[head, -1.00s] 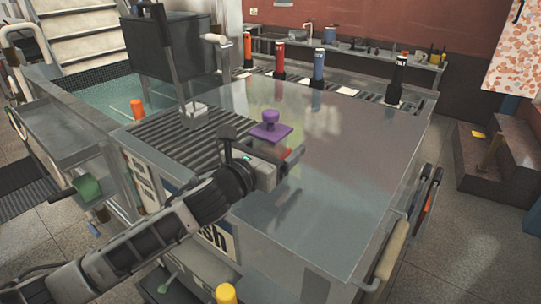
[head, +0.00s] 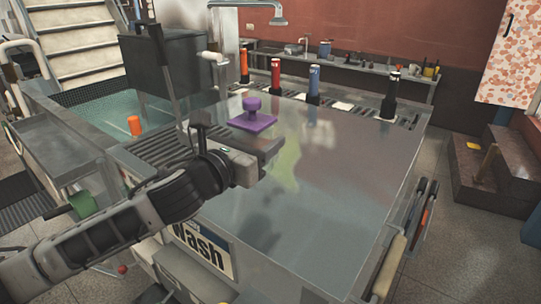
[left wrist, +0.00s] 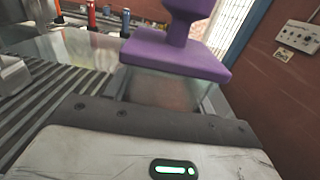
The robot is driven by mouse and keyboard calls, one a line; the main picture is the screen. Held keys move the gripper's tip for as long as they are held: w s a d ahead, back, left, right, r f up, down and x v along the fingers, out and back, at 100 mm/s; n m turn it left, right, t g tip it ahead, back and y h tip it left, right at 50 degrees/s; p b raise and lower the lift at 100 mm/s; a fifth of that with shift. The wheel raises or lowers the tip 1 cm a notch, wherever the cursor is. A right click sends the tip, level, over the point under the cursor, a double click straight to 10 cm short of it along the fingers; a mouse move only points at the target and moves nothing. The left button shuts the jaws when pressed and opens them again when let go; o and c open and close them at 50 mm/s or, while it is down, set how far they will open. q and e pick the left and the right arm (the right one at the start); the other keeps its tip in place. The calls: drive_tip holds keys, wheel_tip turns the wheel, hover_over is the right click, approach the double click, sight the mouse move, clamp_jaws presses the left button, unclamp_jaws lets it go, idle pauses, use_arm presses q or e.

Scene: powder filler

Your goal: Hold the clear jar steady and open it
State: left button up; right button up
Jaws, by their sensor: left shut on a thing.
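The clear jar has a square purple lid with a round knob (head: 252,118), seated on top. The lid fills the upper part of the left wrist view (left wrist: 178,55). The jar's transparent body (left wrist: 160,90) shows faintly below the lid there and is hard to make out in the head view. My left gripper (head: 268,148) is shut on the jar's body, below the lid, over the metal worktop. The jar looks roughly upright, and its base is hidden. My right gripper is in neither view.
The metal worktop (head: 330,190) is largely clear to the right. Several coloured bottles, including a blue one (head: 313,85), stand along its far edge. A slatted grate (head: 160,150) lies at left, with an orange cylinder (head: 134,125) and a sink beyond. Tools hang on the right side.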

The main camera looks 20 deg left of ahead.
use_arm(q)
drive_tip(key=s+a+r+b, duration=0.1)
drive_tip(key=s+a+r, duration=0.4)
drive_tip(key=s, duration=0.4)
drive_tip(key=shift+s+a+r+b, duration=0.2)
drive_tip(key=shift+r+b, duration=0.2)
drive_tip(key=shift+r, duration=0.2)
drive_tip(key=shift+o, duration=0.3)
drive_tip(key=c, duration=0.4)
